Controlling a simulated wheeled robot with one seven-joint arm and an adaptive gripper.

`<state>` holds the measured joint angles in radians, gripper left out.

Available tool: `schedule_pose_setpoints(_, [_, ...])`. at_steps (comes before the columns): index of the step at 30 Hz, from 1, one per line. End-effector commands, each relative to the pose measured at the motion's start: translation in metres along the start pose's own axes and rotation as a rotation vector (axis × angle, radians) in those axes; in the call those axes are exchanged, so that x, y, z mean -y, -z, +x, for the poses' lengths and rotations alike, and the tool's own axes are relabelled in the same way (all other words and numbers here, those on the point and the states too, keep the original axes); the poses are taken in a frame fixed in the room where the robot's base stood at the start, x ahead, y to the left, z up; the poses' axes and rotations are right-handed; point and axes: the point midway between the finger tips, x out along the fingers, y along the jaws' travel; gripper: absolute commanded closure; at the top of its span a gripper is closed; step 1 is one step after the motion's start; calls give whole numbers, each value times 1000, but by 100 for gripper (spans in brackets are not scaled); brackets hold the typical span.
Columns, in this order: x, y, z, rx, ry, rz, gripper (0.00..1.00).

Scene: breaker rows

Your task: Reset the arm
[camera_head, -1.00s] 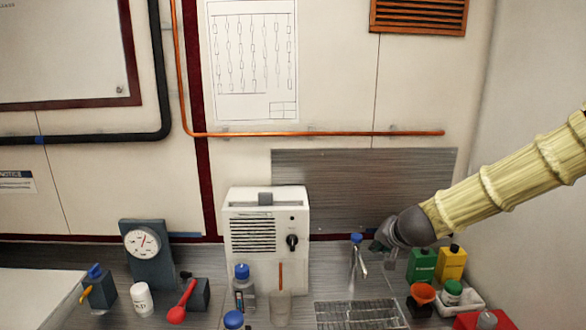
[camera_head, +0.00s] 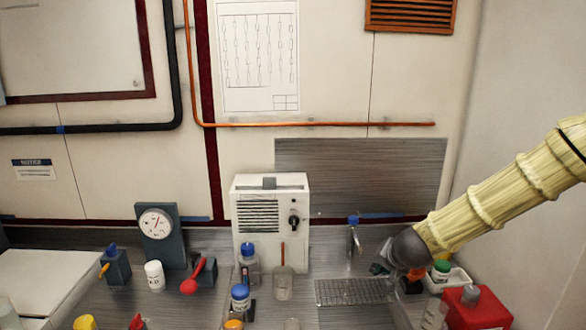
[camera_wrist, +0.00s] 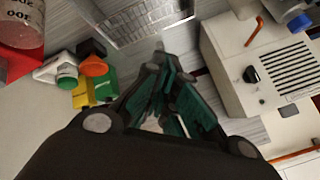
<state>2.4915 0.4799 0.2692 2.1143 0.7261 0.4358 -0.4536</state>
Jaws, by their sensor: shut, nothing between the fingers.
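My arm, in a pale yellow sleeve, reaches in from the right in the head view.
A dial gauge (camera_head: 157,235), bottles and a red-handled block (camera_head: 200,275) stand further left. A red container (camera_head: 478,308) is at the front right.

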Motion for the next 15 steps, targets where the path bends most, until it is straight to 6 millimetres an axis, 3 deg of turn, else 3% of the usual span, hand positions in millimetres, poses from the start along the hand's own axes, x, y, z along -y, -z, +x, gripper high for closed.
schedule_pose_setpoints(8, [-46,-62,35,55,-71,-67,100])
schedule_pose_setpoints(11, [-73,-97,52,88,-109,-106,100])
schedule_pose_setpoints(15, [-120,-159,74,150,-165,-177,100])
